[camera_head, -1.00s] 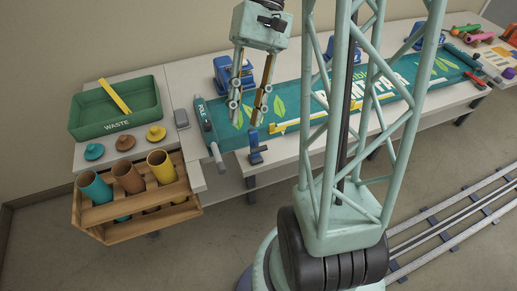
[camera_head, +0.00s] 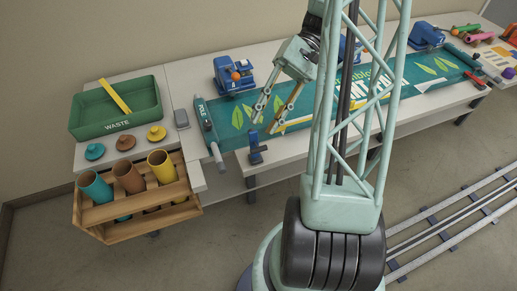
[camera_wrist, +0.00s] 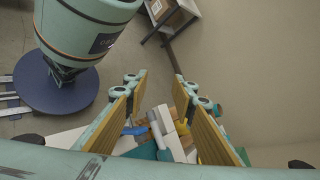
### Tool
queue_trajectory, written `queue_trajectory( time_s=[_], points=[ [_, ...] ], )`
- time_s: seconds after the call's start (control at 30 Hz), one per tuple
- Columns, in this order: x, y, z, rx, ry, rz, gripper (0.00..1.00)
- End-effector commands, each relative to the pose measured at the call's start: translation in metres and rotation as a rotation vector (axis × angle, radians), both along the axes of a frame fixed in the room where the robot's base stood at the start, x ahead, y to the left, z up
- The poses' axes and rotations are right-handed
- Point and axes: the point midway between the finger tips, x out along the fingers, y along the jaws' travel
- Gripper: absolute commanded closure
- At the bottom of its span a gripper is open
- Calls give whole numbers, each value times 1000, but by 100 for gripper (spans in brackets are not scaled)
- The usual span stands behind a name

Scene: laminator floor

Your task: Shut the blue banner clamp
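The blue banner clamp (camera_head: 255,149) sits on the table's front edge, at the near left part of the teal banner (camera_head: 231,134) in the head view. A short upright part rises from it; whether its jaw is open or shut is too small to tell. My gripper (camera_head: 266,119) is above the banner, a little up and right of the clamp, apart from it. Its two fingers are spread with nothing between them. The wrist view also shows the spread gripper (camera_wrist: 170,115). A blue piece shows near the left finger there, but I cannot tell if it is the clamp.
Larger blue devices, one with an orange knob (camera_head: 235,76), stand along the table's back. A green waste tray (camera_head: 117,127) and a wooden crate (camera_head: 136,224) with coloured tubes are at left. A grey roller pole (camera_head: 217,156) lies at the banner's left end.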

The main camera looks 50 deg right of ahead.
Motion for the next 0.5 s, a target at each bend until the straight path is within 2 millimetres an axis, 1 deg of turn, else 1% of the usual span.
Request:
queue_trajectory(
  time_s=[0.03, 0.5],
  points=[
    [-1, -4, -5, 20, 2, -18, 76],
    [-12, -39, -44, 192, -18, -174, 76]
  ],
)
